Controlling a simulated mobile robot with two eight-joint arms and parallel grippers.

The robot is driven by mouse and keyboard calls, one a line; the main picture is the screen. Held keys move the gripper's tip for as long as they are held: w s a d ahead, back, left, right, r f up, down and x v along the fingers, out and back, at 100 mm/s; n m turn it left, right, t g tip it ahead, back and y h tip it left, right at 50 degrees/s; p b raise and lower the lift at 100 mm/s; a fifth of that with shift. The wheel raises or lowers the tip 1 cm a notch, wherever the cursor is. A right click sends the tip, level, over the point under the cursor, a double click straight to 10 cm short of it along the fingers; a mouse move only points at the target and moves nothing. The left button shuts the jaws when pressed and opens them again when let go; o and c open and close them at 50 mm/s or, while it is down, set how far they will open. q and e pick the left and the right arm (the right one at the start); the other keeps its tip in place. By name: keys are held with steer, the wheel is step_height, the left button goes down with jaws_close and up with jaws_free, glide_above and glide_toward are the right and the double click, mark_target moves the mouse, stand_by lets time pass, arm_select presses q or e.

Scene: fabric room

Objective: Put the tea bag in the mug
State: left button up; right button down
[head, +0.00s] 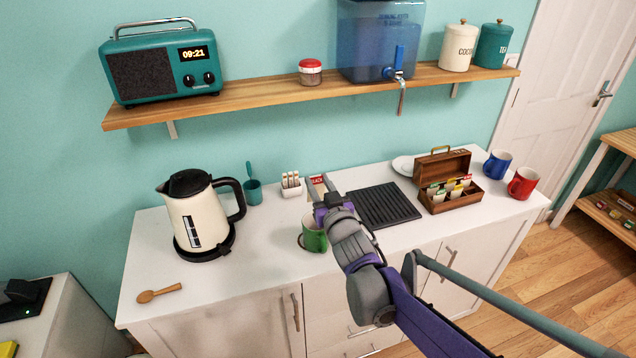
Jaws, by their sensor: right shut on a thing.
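A tea bag packet (317,182) with a red label and dark lettering is held upright in my right gripper (318,200), which is shut on it. The gripper reaches in from the lower right and hides the packet's lower part. A green mug (313,238) stands on the white counter just below and in front of the gripper; my arm covers part of its right side and rim. The packet is above the mug's far side. A wooden tea box (450,203) with several tea bags stands open at the right. My left gripper is out of view.
A black drying mat (383,204) lies to the right. Blue (497,164) and red (522,183) mugs stand far right. A shelf (270,98) hangs above.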

step_height(320, 180, down, 12)
steer(key=b, duration=0.8)
steer(key=shift+f, duration=0.25)
stand_by(0.3)
steer(key=shift+c, duration=2.2)
jaws_free()
steer(key=v, duration=1)
steer(key=shift+s, duration=0.4)
steer(key=shift+d+r, duration=0.1)
